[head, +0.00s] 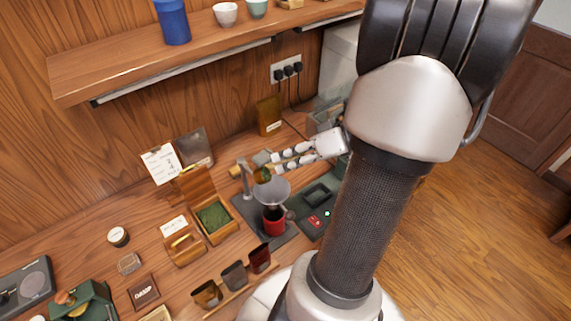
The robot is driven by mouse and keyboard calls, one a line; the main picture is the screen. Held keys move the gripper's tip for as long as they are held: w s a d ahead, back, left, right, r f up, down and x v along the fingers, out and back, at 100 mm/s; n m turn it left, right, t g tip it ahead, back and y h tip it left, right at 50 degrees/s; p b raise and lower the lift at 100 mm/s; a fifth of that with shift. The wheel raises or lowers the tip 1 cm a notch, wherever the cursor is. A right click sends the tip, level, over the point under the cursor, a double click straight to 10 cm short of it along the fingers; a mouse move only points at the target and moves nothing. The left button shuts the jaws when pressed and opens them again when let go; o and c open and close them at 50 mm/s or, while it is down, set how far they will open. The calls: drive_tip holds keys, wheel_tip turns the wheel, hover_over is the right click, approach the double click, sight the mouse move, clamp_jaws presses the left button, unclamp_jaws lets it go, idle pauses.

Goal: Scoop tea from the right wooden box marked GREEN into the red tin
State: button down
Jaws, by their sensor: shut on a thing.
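A wooden box (231,234) with its lid raised stands left of centre and holds loose green tea (213,216). Its marking is too small to read. The red tin (274,221) stands right of it on a dark base, below a grey funnel (272,190). My gripper (266,160) is over the funnel, reaching in from the right. It is shut on what looks like a small scoop (262,175) with a greenish bowl just above the funnel. The grip itself is small in view, and I cannot tell how much tea is in the scoop.
A second wooden box (184,248), its lid apparently down, stands left of the open one. Dark, brown and red cups (234,276) line the front. A dark green scale-like device (318,222) lies right of the tin. A shelf (130,71) hangs above. My arm hides the right side.

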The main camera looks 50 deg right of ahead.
drive_tip(key=f+t+b, duration=0.1)
drive_tip(key=b, duration=0.2)
drive_tip(key=f+t+y+b, duration=0.1)
drive_tip(key=b, duration=0.2)
drive_tip(key=s+f+t+y+b, duration=0.1)
drive_tip(key=t+b, duration=0.1)
drive_tip(key=b, duration=0.1)
drive_tip(key=shift+d+b, duration=0.3)
drive_tip(key=shift+d, duration=0.05)
idle(0.8)
